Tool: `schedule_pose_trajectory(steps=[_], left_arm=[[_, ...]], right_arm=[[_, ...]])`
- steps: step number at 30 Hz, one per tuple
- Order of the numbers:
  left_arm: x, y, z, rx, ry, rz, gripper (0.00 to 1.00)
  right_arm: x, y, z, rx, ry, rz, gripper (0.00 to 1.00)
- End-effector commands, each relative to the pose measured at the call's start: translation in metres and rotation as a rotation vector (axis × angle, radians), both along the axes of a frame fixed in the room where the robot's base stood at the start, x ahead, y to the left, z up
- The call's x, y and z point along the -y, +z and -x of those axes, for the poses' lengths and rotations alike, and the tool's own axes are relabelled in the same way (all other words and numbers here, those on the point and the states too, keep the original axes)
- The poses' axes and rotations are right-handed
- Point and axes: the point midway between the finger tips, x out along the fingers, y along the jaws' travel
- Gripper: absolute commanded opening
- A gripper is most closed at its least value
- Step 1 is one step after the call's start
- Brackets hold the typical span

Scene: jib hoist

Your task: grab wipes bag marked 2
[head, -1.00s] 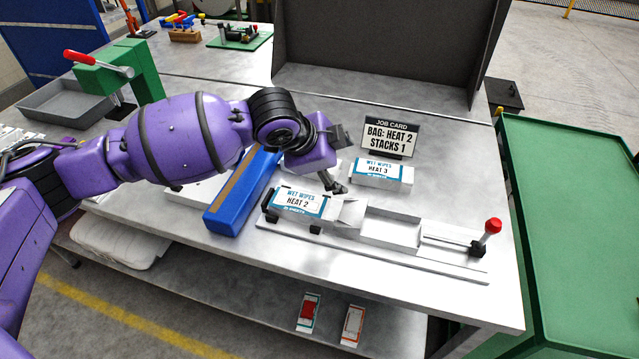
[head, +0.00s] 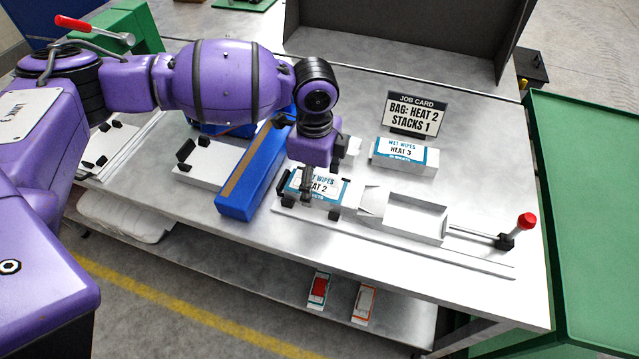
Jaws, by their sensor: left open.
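The wipes bag marked HEAT 2 (head: 335,193) is white with a blue label. It sits at the left end of a white fixture, between small black posts. My left gripper (head: 307,188) points down over the left half of this bag, and its dark finger covers part of the label. It is open; I cannot tell whether it touches the bag. A second wipes bag marked HEAT 3 (head: 404,155) lies behind, to the right. The job card (head: 413,115) reads "BAG: HEAT 2, STACKS 1". My right gripper is not in view.
The white fixture has an empty tray (head: 402,215) and a red-knobbed lever (head: 525,222) on the right. A long blue bar (head: 235,203) stands close left of the bag. A dark upright panel (head: 400,35) stands behind. A green table (head: 590,190) is at the right.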

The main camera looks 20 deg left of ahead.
Motion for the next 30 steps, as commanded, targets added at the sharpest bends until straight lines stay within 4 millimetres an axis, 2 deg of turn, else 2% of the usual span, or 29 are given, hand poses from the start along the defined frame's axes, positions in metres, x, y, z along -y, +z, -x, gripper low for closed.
schedule_pose_trajectory(steps=[5, 12, 24, 30], left_arm=[[0.000, -0.020, 0.000, 0.001, 0.001, 0.001, 0.72], [0.000, -0.022, 0.000, 0.002, 0.001, 0.001, 0.72], [0.000, -0.021, 0.000, 0.003, 0.001, 0.002, 0.21], [0.000, -0.021, 0.000, 0.003, 0.001, 0.002, 0.21]], right_arm=[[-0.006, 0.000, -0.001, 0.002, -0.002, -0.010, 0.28], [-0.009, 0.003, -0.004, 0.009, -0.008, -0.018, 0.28], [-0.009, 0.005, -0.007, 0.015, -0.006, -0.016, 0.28], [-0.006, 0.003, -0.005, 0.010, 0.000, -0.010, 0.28]])
